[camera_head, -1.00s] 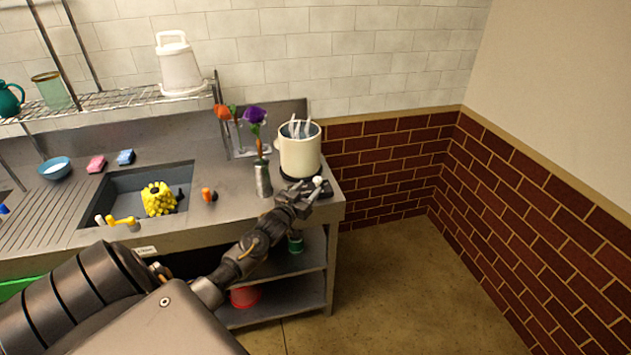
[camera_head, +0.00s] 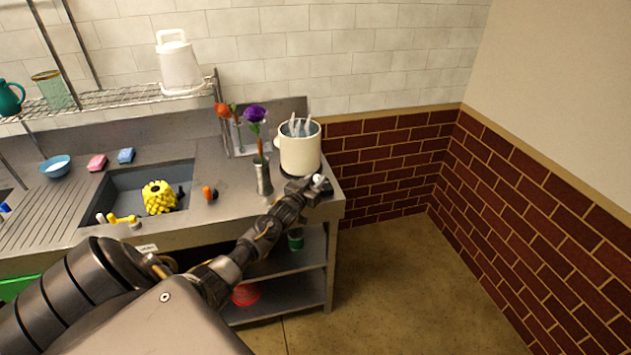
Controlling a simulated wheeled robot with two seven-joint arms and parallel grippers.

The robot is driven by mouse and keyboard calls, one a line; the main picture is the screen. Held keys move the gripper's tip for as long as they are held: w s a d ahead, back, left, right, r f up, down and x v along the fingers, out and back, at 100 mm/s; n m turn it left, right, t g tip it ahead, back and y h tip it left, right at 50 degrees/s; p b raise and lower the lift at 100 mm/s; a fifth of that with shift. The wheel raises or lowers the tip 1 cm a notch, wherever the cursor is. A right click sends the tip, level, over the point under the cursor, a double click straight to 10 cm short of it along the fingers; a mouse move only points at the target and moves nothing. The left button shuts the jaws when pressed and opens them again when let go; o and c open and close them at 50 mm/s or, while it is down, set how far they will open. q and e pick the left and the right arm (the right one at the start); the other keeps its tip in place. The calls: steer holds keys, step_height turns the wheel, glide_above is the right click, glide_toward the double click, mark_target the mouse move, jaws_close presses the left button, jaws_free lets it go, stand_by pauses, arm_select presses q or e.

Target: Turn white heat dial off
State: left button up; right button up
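The white heat dial (camera_head: 319,180) is a small pale knob at the front of the dark hot plate (camera_head: 328,190), near the counter's right front corner. A cream pot (camera_head: 299,152) with metal utensils in it stands on the hot plate. My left gripper (camera_head: 315,185) is at the dial, its fingertips beside or around it. I cannot tell whether the fingers touch the dial or how far apart they are. The gripper hides much of the plate's front. My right gripper is not in view.
A metal vase (camera_head: 263,178) with flowers stands just left of the pot. The sink (camera_head: 125,190) holds a yellow textured object (camera_head: 158,197). An orange-black item (camera_head: 209,193) lies on the counter (camera_head: 228,205). Open floor (camera_head: 400,280) lies right of the counter.

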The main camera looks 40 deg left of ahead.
arm_select(q)
steer(key=shift+d, duration=0.2)
steer(key=shift+c, duration=0.7)
steer(key=shift+a, duration=0.15)
